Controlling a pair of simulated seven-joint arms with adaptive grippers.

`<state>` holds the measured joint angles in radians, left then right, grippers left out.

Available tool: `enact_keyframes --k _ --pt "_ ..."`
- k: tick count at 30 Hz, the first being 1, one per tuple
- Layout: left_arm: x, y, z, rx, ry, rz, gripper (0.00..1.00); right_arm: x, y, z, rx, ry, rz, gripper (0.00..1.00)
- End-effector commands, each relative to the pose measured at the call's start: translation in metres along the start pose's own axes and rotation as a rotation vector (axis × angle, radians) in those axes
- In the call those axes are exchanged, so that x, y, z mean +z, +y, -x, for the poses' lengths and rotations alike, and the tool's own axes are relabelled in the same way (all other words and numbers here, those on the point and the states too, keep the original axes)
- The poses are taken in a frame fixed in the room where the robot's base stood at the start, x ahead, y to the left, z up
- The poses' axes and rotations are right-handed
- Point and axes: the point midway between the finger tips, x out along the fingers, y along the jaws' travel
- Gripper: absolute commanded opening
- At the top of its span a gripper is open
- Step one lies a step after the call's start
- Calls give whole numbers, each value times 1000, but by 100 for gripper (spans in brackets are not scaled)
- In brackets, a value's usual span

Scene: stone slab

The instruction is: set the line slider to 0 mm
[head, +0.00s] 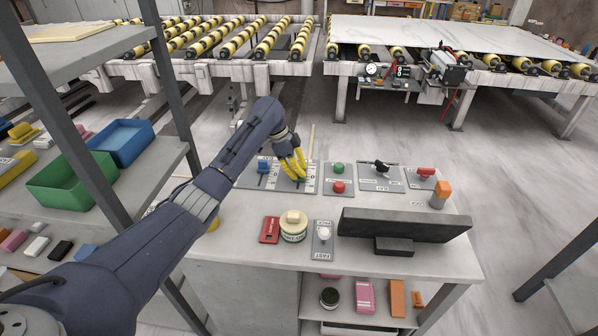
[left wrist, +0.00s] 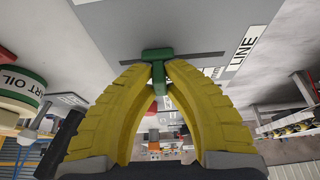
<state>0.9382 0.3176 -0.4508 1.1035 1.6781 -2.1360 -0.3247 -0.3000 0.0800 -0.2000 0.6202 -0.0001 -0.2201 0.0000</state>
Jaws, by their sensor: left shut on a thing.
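The line slider is a green knob (left wrist: 157,57) in a dark slot on a grey plate; a LINE label (left wrist: 244,47) shows beside it in the left wrist view. My left gripper (head: 298,176) is over the scaled slider plate at the back of the console. In the left wrist view its yellow fingers (left wrist: 158,68) are closed around the green knob. In the head view the fingers hide the knob, so its reading on the scale cannot be told. My right gripper is in neither view.
A blue slider (head: 263,167) stands just left of my gripper. To the right are green (head: 338,168) and red (head: 338,187) buttons, a black rotary switch (head: 382,167) and a red handle (head: 426,172). A dark monitor (head: 404,226) and a round tin (head: 293,228) stand in front.

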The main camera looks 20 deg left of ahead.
Motion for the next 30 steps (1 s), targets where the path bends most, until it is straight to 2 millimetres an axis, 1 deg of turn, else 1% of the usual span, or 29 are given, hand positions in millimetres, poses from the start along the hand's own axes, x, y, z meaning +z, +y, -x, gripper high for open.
enact_keyframes --k 11,20,28,29,30 --pt "0 0 0 0 0 0 0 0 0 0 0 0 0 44" --pt "0 -15 0 0 -1 0 0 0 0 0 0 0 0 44" --pt "0 -15 0 0 0 -1 0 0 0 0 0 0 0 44" --pt "0 -15 0 0 0 -1 14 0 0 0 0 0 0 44" --pt "0 -15 0 0 0 -1 19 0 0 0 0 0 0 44"
